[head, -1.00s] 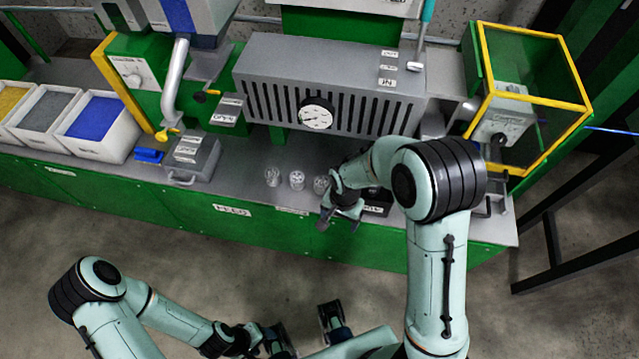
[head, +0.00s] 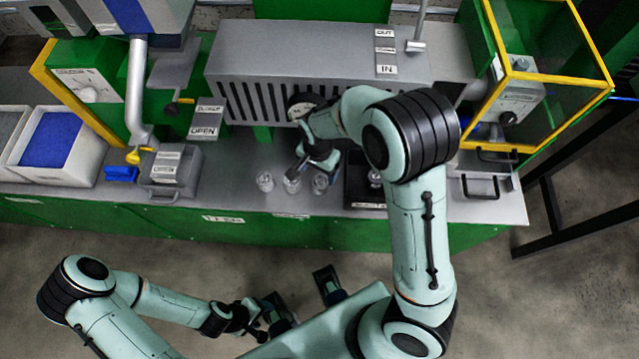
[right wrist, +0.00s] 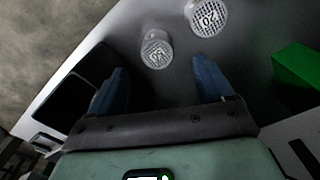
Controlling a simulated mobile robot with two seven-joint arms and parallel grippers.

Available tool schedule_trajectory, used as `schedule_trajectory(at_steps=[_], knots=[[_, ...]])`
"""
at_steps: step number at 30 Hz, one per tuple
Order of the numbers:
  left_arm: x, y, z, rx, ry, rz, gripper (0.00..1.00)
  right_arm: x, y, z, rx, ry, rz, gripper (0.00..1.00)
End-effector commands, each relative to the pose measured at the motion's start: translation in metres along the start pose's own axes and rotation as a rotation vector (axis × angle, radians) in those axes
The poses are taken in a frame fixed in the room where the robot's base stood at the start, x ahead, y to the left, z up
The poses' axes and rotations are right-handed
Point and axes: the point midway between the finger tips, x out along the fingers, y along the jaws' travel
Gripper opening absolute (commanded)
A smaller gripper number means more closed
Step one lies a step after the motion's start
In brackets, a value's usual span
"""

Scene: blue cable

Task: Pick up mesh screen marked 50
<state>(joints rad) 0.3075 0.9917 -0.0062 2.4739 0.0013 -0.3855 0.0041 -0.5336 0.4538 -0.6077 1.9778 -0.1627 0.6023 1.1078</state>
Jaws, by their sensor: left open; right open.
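Several small round mesh screens sit on the grey bench in the head view: a left one (head: 265,182), a middle one (head: 292,184) and a right one (head: 320,184). My right gripper (head: 308,168) is above and just behind this row, open and empty. In the right wrist view, one numbered screen (right wrist: 156,52) lies just beyond the open fingers (right wrist: 160,85), nearly between them. Another numbered screen (right wrist: 208,15) is farther off at the top. Their digits are tilted and I cannot read them surely. My left gripper (head: 302,297) is open and empty, low in front of the bench.
A black tray (head: 360,197) stands right of the row, with a round piece in it. A slotted grey machine (head: 300,60) rises behind. A grey box (head: 170,170) and a white bin (head: 85,165) stand left. A yellow-framed case (head: 545,85) is at right.

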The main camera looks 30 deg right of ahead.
Motion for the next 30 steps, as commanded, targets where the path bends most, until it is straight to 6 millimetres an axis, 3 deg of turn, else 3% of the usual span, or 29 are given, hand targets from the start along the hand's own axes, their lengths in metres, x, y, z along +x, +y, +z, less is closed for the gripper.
schedule_trajectory(at_steps=[8, 15, 25, 26, 30], knots=[[0.005, -0.002, 0.000, 0.000, -0.001, 0.000, 0.59, 0.024, 0.002, 0.000, 0.001, -0.001, 0.001, 0.81], [0.012, -0.004, -0.001, -0.001, 0.000, 0.000, 0.59, 0.059, 0.006, 0.000, 0.001, -0.001, 0.002, 0.81], [0.012, -0.004, -0.001, 0.000, 0.002, 0.000, 0.59, 0.066, 0.005, 0.000, -0.001, 0.000, -0.002, 0.81], [0.012, -0.004, -0.001, 0.000, 0.002, 0.000, 0.59, 0.066, 0.005, 0.000, -0.001, 0.000, -0.001, 0.75], [0.012, -0.004, -0.001, 0.000, 0.002, 0.000, 0.59, 0.066, 0.005, 0.000, -0.001, 0.000, -0.001, 0.29]])
